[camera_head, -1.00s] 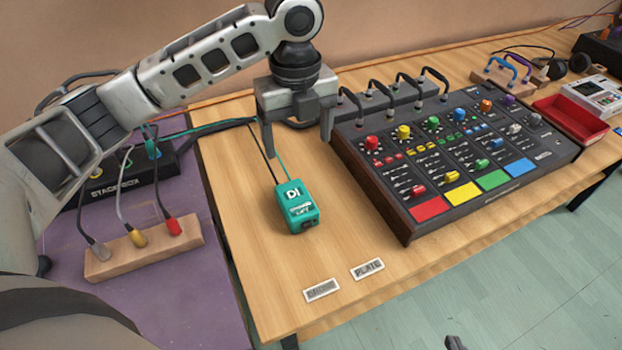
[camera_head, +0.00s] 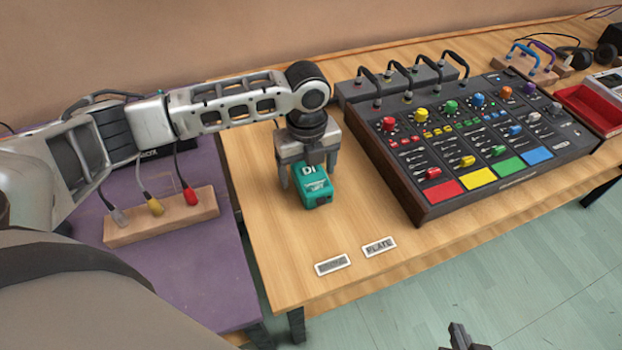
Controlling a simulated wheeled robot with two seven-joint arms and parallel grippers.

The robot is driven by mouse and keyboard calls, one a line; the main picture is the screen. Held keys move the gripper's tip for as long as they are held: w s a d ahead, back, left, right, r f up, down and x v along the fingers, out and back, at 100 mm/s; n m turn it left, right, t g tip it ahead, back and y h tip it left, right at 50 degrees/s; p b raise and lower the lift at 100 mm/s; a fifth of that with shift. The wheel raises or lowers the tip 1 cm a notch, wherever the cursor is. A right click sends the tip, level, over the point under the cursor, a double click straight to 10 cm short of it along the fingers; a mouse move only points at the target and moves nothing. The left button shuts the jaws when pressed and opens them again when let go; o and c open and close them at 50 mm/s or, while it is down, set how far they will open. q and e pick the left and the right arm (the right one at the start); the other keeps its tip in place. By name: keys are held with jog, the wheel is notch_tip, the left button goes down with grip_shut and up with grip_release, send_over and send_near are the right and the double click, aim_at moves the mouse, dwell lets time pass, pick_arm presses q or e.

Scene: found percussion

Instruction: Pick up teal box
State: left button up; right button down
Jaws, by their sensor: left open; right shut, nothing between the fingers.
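The teal box (camera_head: 316,193), marked "DI", lies on the wooden table near its left side. My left gripper (camera_head: 306,180) is open and points down over the box, with one finger at the left of the box and the other at its far right. The gripper covers the box's far end. I cannot tell whether the fingers touch it. My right gripper (camera_head: 459,337) shows only in part at the bottom edge, shut and empty, away from the table.
A mixer (camera_head: 470,140) with coloured knobs and pads stands right of the box. A wooden block with plugs (camera_head: 160,215) sits on the purple surface at left. Bare wood surrounds the box's near side.

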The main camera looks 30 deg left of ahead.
aim_at(318, 183)
pick_arm(q)
jog(key=shift+f, duration=0.35)
jog(key=c, duration=1.2)
jog(key=shift+c, duration=0.2)
pick_arm(e)
jog(key=shift+s+f, duration=0.2)
jog(key=shift+s, duration=0.05)
pick_arm(q)
jog(key=shift+r, duration=0.1)
jog(key=shift+w+r, duration=0.1)
jog(key=shift+r, duration=0.2)
notch_tip(318, 183, up, 2)
jog(key=shift+r, duration=0.1)
jog(key=d+r, duration=0.1)
jog(key=s+d+r, duration=0.1)
jog(key=r, duration=0.1)
jog(key=s+d+r, duration=0.1)
jog(key=r, duration=0.1)
jog(key=shift+s+d+r, duration=0.1)
jog(key=shift+s+d, duration=0.05)
jog(key=shift+s, duration=0.1)
jog(key=s+d+r, duration=0.5)
jog(key=s+d, duration=0.1)
jog(key=d, duration=0.1)
jog(key=shift+s+d, duration=0.15)
jog(key=shift+d, duration=0.25)
pick_arm(e)
jog(key=shift+w+r, duration=0.15)
jog(key=shift+w, duration=0.05)
